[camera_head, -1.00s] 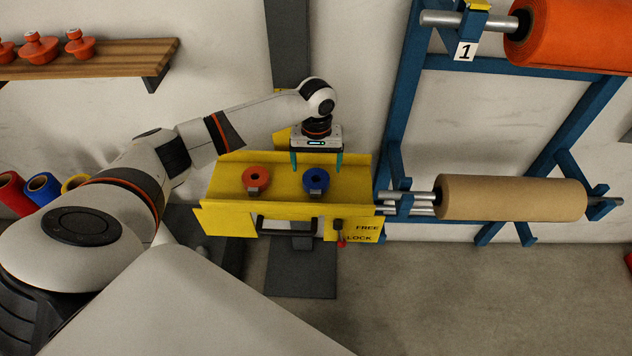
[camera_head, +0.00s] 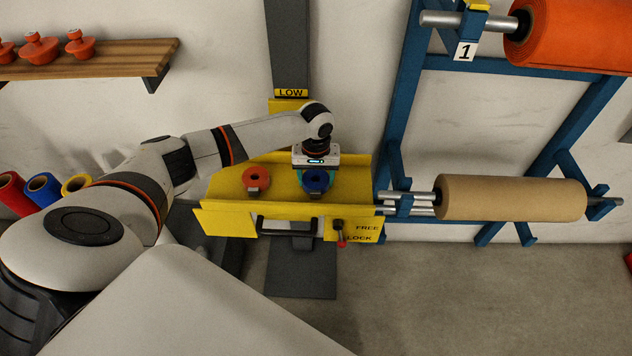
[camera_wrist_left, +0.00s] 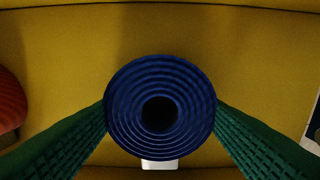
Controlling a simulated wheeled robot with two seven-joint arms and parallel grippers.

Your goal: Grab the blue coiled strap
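The blue coiled strap (camera_head: 316,184) sits at the right of the yellow tray (camera_head: 225,190) in the head view. In the left wrist view the strap (camera_wrist_left: 160,75) shows its ringed top and dark centre hole, in the middle of the picture. My left gripper (camera_head: 315,180) is above it, pointing down. Its green fingers (camera_wrist_left: 160,112) lie against the left and right sides of the coil, with no gap visible. The fingertips' lower ends are partly hidden by the coil. My right gripper is not in view.
An orange coil (camera_head: 256,178) sits on the tray left of the blue one. The tray front has a black handle (camera_head: 288,222) and a red-tipped lever (camera_head: 341,236). A blue rack (camera_head: 398,120) with a brown roll (camera_head: 510,198) stands to the right.

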